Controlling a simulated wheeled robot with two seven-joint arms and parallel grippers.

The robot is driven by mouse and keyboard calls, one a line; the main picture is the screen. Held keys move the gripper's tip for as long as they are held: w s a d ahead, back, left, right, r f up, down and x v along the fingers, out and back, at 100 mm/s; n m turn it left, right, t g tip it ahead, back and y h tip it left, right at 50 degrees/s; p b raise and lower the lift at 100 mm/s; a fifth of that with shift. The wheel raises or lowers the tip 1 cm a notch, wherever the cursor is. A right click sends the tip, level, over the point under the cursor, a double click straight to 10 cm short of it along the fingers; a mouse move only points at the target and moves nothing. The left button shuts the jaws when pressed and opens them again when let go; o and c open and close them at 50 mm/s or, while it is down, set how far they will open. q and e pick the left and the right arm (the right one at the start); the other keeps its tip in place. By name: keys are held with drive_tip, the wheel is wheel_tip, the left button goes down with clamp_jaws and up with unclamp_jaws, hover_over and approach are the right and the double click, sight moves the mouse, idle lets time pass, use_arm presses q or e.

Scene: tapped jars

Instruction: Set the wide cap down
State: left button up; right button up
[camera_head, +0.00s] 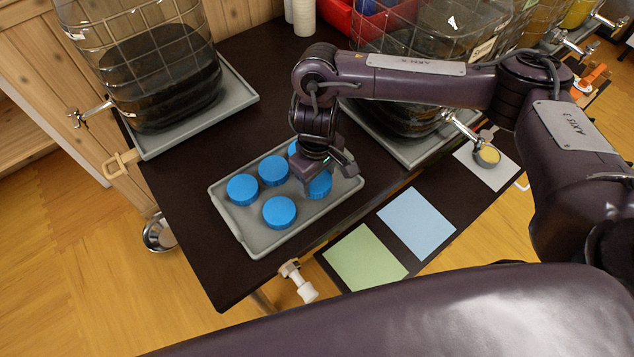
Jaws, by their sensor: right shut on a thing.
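My right gripper (328,174) reaches down over the right part of a grey tray (260,241). It is shut on a blue cap (319,187), which sits at or just above the tray floor; I cannot tell whether it touches. The gripper hides part of this cap. More round blue caps lie in the tray: one at the left (243,189), one in the middle (273,170), one at the front (279,212), and one at the back (294,147), partly hidden by my wrist. My left gripper is not in view.
Caged jars of dark liquid stand on trays at the left (160,80) and behind my right arm (385,115). A green sheet (364,258) and a blue sheet (416,222) lie in front. A white tap (300,283) sits by the table's front edge. Dark tabletop is bare left of the cap tray.

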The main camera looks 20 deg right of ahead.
sight(317, 180)
wheel_tip(317, 180, down, 2)
drive_tip(key=shift+f, duration=0.25)
drive_tip(key=o, duration=1)
drive_tip(key=shift+f, duration=0.1)
drive_tip(key=shift+c, duration=0.2)
wheel_tip(317, 180, up, 11)
drive_tip(key=p, duration=0.3)
drive_tip(key=shift+r, duration=0.65)
drive_tip(key=shift+r, duration=0.1)
